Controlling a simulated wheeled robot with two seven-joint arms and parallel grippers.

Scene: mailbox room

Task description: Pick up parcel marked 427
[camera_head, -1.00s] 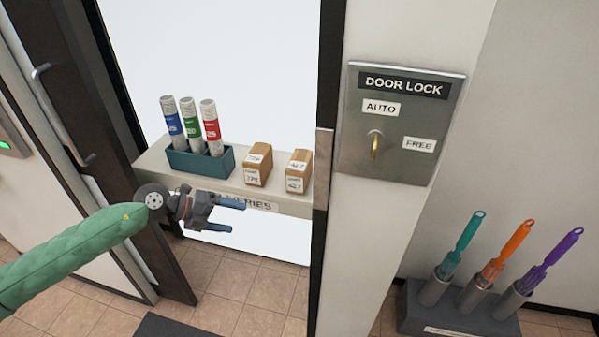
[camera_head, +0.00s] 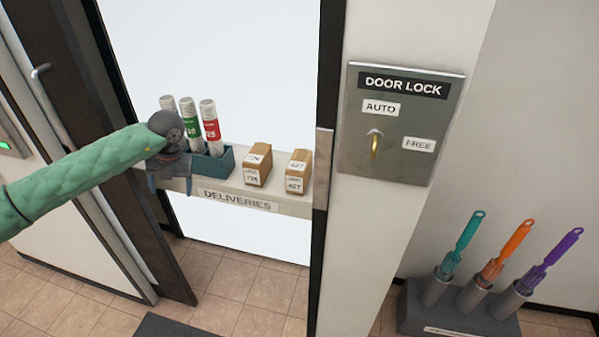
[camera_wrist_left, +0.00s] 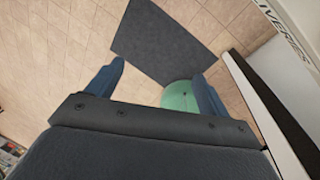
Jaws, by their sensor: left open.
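The parcel marked 427 (camera_head: 298,172) is a small brown box with white labels. It stands at the right end of the deliveries shelf (camera_head: 225,183). My left gripper (camera_head: 170,190) is at the left end of the shelf, in front of the tube holder, well left of both parcels. It points downward and is open and empty. In the left wrist view its two blue fingers (camera_wrist_left: 160,92) are spread over the floor. My right gripper is not in view.
A teal holder (camera_head: 224,165) with several labelled tubes stands on the shelf, partly behind my left arm. A door lock panel (camera_head: 400,125) is on the wall at right. Coloured brushes stand in a grey rack (camera_head: 455,310). A dark mat (camera_wrist_left: 165,42) lies on the floor.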

